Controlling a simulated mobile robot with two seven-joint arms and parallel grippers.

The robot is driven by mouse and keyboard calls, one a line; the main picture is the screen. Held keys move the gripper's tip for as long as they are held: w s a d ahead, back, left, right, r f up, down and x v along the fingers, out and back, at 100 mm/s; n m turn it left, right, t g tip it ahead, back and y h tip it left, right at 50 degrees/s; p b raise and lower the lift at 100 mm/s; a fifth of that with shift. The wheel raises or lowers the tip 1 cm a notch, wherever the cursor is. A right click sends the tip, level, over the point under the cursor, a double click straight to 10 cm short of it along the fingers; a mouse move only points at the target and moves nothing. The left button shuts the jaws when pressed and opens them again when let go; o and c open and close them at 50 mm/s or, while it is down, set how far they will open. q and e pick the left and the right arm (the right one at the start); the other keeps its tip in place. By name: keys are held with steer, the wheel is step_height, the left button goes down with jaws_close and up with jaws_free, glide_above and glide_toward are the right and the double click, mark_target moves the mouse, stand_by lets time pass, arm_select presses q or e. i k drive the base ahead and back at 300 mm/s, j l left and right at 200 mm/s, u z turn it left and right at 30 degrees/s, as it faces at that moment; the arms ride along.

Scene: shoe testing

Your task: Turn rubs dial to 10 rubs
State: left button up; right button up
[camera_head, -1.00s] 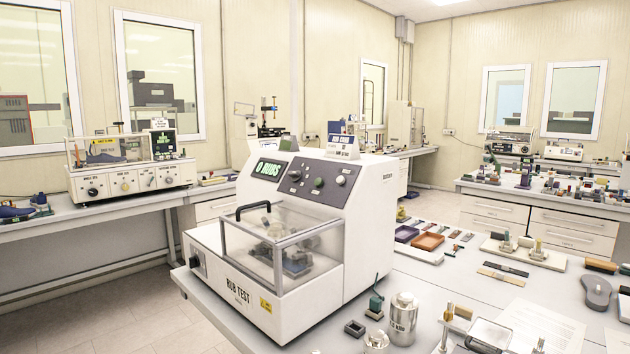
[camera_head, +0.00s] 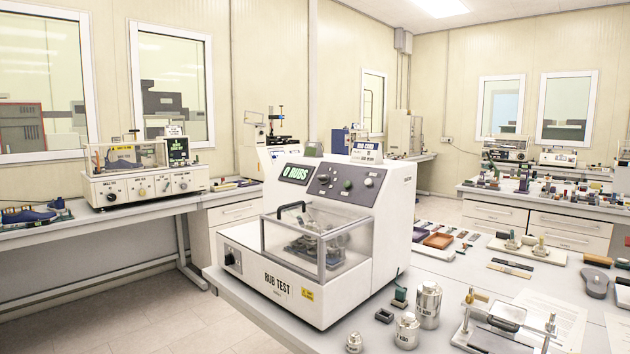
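The rub test machine (camera_head: 345,275) stands on the near table in the middle of the head view. Its display (camera_head: 297,173) reads "0 RUBS". Its dark sloped control panel (camera_head: 345,184) carries a dial (camera_head: 323,179) at the left, a greenish round button (camera_head: 347,184) in the middle and a pale one (camera_head: 369,182) at the right. The small print beside them is too small to read. A clear cover (camera_head: 318,243) with a black handle is down over the test area. Neither of my grippers shows in this view.
Another tester (camera_head: 145,178) stands on the left bench. Floor (camera_head: 130,310) is open at the left.

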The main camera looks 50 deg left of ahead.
mark_target(324, 179)
steer(key=k+u, duration=0.15)
steer(key=u, duration=0.95)
steer(key=l+u, duration=0.55)
steer(key=i+j, duration=0.25)
steer(key=i+j+z, duration=0.1)
steer(key=i+j, duration=0.15)
steer(key=j, duration=0.25)
steer(key=i+j, duration=0.25)
steer(key=i+j+z, duration=0.1)
steer(key=i+j, duration=0.15)
steer(key=j, duration=0.25)
steer(key=i+j+z, duration=0.1)
steer(key=i+j, duration=0.15)
steer(key=j, duration=0.15)
steer(key=i+j, duration=0.2)
steer(key=j, duration=0.2)
steer(key=i+j+z, duration=0.1)
steer(key=j, duration=0.35)
steer(key=i+j, duration=0.3)
steer(key=j, duration=0.15)
